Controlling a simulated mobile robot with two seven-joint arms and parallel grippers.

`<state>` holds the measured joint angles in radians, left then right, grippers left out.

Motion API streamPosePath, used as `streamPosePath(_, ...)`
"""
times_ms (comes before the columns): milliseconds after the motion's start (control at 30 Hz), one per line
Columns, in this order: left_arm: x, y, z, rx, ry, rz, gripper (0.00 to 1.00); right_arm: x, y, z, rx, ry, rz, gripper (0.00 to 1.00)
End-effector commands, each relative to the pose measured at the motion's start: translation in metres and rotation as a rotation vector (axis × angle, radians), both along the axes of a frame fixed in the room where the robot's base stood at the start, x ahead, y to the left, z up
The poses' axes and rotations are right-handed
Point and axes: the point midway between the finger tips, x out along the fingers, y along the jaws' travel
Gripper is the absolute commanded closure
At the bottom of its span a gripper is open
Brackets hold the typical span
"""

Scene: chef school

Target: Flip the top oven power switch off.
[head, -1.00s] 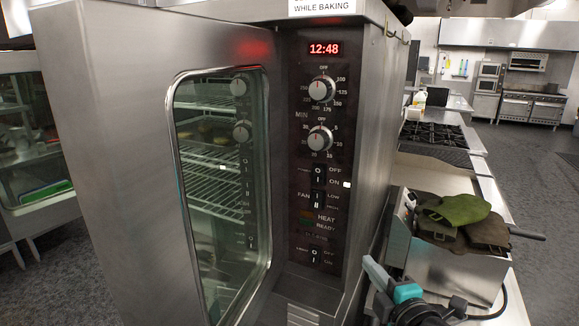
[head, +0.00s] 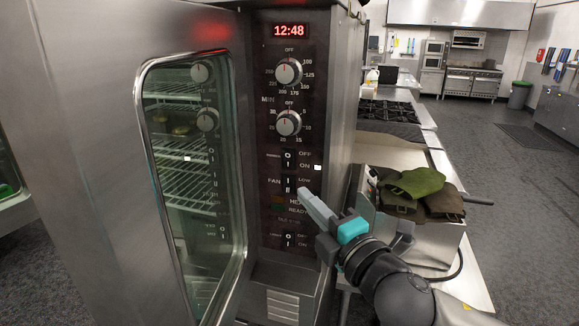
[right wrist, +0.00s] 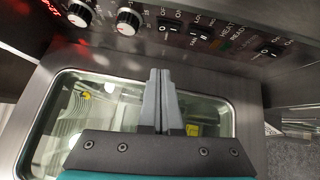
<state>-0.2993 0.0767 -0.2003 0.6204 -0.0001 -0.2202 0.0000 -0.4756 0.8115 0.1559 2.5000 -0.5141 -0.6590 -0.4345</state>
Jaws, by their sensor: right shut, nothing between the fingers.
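The oven control panel (head: 266,215) faces me in the head view. The top power switch (head: 289,159), a black rocker with white marks, sits below two round knobs, beside the OFF and ON labels. Which way it is tipped is too small to tell. It also shows in the right wrist view (right wrist: 170,25). My right gripper (head: 304,194) is shut and empty. In the head view its tips are in front of the panel, below and right of the power switch, near the fan switch (head: 289,184). In the wrist view the fingers (right wrist: 160,73) appear apart from the panel. My left gripper is not in view.
The oven door (head: 100,130), with a glass window, stands at the left of the panel. A lower switch (head: 288,239) is further down the panel. Right of the oven, a counter holds a steel box (head: 425,240) with green and brown mitts (head: 418,182).

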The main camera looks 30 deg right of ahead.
Motion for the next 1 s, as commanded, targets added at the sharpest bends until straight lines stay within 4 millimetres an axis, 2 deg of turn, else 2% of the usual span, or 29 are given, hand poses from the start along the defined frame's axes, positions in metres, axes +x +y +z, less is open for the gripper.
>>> streamPosePath(300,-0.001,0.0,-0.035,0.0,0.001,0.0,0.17,0.02,-0.001,-0.001,-0.008,-0.002,0.001,1.0)
streamPosePath(700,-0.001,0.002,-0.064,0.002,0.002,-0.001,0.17,0.045,-0.004,0.002,-0.006,-0.001,-0.002,1.0)
streamPosePath(1000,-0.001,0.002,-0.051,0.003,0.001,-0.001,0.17,0.073,-0.007,0.008,-0.002,0.001,-0.004,1.0)
